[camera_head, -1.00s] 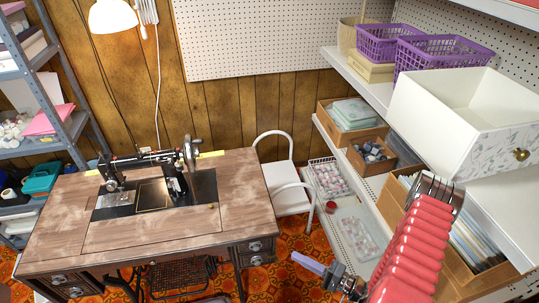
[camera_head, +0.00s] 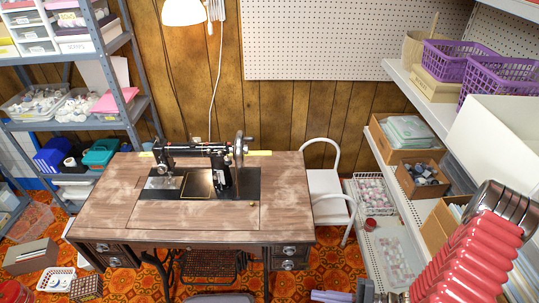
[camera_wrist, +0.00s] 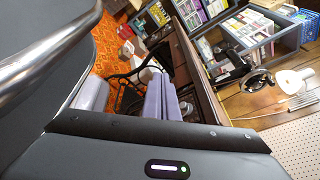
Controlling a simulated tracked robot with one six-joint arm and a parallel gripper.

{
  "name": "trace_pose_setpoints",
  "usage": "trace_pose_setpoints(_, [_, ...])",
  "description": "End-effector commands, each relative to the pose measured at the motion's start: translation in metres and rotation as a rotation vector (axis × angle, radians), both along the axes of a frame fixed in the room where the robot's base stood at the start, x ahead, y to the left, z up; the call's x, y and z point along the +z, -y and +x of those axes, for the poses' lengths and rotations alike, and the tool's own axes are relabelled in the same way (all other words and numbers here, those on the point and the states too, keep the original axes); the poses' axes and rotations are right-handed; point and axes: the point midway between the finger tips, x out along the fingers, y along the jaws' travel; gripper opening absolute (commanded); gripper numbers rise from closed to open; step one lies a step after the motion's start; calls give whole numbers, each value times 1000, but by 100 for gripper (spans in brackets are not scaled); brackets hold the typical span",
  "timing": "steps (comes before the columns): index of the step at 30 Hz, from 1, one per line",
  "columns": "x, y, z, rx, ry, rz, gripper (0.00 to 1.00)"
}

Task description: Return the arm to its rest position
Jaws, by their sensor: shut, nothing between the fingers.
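My gripper (camera_head: 331,296) shows at the bottom edge of the head view, to the right of the sewing table (camera_head: 205,208) and in front of the white chair (camera_head: 326,190). Its two lilac fingers are shut with nothing between them. In the wrist view the fingers (camera_wrist: 165,98) lie side by side near the middle, with the table's dark edge (camera_wrist: 192,62) just beyond them to the right. Much of my arm is out of the head view.
A black sewing machine (camera_head: 208,165) stands on the table. A shelf unit (camera_head: 130,58) with bins is at the left. White shelves (camera_head: 398,72) with baskets and boxes line the right side. Patterned orange floor shows between the table and these shelves.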

Motion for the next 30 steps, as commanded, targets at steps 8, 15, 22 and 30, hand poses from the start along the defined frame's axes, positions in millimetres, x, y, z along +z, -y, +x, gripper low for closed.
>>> trace_pose_setpoints(8, [32,4,-18,189,-112,-118,0])
trace_pose_setpoints(15, [57,13,-29,311,-175,-254,0])
trace_pose_setpoints(22, [79,23,-35,402,-207,-404,0])
trace_pose_setpoints(30, [107,36,-37,476,-214,-591,0])
